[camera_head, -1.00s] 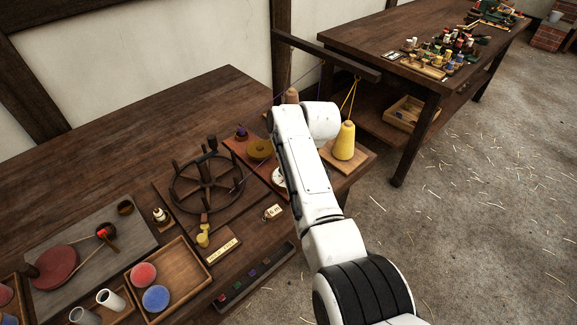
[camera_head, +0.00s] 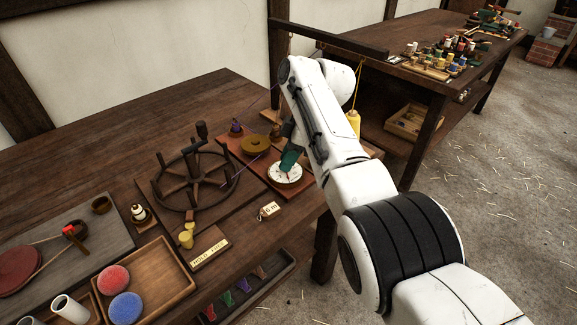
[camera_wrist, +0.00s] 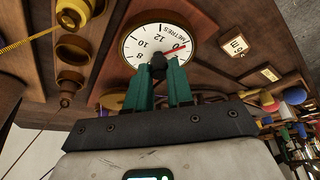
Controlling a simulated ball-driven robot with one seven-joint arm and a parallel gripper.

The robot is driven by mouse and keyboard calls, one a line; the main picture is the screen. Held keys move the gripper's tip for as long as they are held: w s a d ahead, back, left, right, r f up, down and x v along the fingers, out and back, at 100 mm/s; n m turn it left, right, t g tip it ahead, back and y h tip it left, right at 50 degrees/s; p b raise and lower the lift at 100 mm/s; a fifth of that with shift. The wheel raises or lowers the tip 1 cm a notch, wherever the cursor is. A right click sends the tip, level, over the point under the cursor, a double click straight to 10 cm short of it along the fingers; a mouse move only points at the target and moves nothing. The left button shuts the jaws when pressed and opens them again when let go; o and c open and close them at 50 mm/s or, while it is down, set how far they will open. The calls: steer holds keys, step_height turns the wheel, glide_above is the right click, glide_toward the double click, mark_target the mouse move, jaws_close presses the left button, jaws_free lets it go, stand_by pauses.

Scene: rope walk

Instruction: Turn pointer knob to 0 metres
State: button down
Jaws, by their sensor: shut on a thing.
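The white round dial (camera_head: 284,176) sits on a reddish board on the bench. A red pointer (camera_wrist: 178,49) reaches from the hub toward the rim, lying at or very close to the 0. My gripper (camera_wrist: 159,68) has green fingers shut on the small dark pointer knob (camera_wrist: 158,60) at the dial's centre. In the head view my gripper (camera_head: 287,164) comes down onto the dial. The fingers hide part of the dial's lower face.
A spoked wooden wheel (camera_head: 195,180) stands left of the dial. A brass-coloured disc (camera_head: 255,145) lies just behind it, and a "6 m" tag (camera_head: 268,210) in front. The bench's front edge is close by.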

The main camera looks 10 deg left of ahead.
steer(key=shift+r, duration=0.1)
stand_by(0.3)
steer(key=c, duration=1)
jaws_free()
steer(key=v, duration=1)
steer(key=shift+r+p, duration=0.3)
steer(key=shift+r, duration=0.05)
steer(key=shift+w+d, duration=0.1)
steer(key=shift+w, duration=0.05)
